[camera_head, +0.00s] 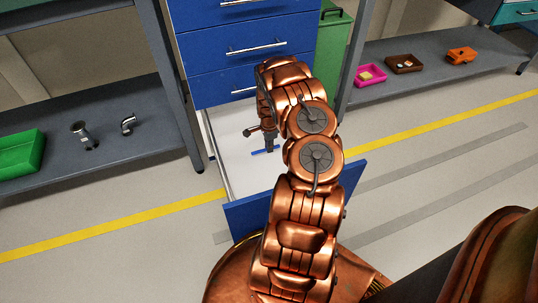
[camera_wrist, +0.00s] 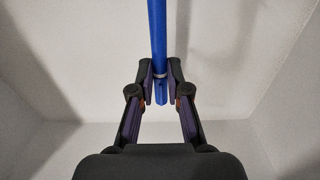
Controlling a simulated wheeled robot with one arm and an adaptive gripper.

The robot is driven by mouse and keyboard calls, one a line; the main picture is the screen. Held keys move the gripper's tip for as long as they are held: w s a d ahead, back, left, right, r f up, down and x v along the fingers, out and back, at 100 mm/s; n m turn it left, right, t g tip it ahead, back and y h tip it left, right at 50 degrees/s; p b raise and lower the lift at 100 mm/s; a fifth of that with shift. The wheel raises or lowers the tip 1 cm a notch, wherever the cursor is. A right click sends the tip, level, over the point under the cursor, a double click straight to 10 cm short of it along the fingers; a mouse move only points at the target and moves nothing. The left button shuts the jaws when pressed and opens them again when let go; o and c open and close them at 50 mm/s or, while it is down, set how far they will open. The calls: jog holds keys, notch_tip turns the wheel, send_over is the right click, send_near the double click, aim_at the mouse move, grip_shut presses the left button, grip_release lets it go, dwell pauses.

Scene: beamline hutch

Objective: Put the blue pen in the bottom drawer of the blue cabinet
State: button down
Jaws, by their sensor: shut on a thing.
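The blue pen (camera_wrist: 157,35) is between the two fingertips of my gripper (camera_wrist: 160,84) in the wrist view, and the gripper is shut on it. The pen reaches up out of the top of that view. In the head view the gripper (camera_head: 266,146) is over the open bottom drawer (camera_head: 225,143), with a bit of the blue pen (camera_head: 257,153) showing beside the fingers. The drawer has a white inside and a blue front, and belongs to the blue cabinet (camera_head: 219,61). I cannot tell whether the pen touches the drawer floor.
A grey shelf at left (camera_head: 70,165) holds a green bin (camera_head: 22,152) and metal pipe fittings (camera_head: 85,134). A shelf at right holds a pink tray (camera_head: 371,75), a brown tray (camera_head: 404,64) and an orange item (camera_head: 461,55). A green container (camera_head: 333,40) stands beside the cabinet.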

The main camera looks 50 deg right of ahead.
aim_at(269, 156)
jog(key=shift+f+b, duration=0.65)
jog(key=shift+f, duration=1.55)
jog(key=shift+f, duration=0.25)
jog(key=c, duration=1.1)
grip_release()
jog(key=shift+r, duration=0.1)
jog(key=shift+c, duration=0.2)
jog(key=shift+r, duration=0.1)
